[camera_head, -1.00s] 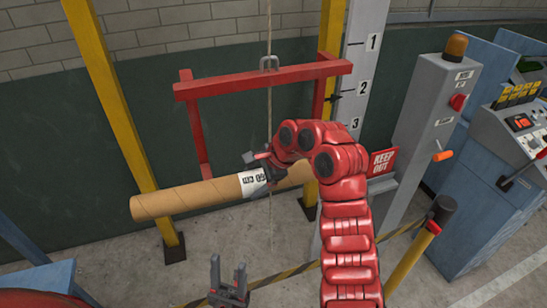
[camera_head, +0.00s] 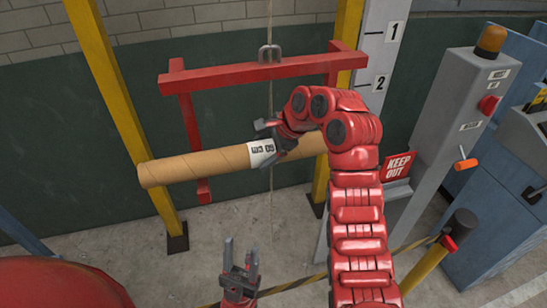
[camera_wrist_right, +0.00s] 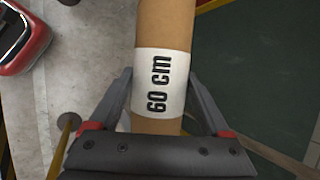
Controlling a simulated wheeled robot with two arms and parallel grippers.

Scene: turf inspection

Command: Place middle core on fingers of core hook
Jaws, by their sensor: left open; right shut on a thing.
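The core is a brown cardboard tube (camera_head: 195,166) with a white label; the right wrist view shows the label (camera_wrist_right: 159,85) reading "60 cm". The core hook is a red frame (camera_head: 235,75) hanging from a rope. Its left upright passes behind the tube, and its red lower end (camera_head: 203,190) shows just below the tube; I cannot tell if they touch. The hook's right lower part is hidden by my arm. My left gripper (camera_head: 240,248) is open and empty, low in the picture.
Yellow posts (camera_head: 112,95) stand left and right of the hook. A grey numbered scale post (camera_head: 378,60), a "KEEP OUT" sign (camera_head: 397,166) and a grey control box (camera_head: 465,120) are on the right. A striped barrier runs low in front.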

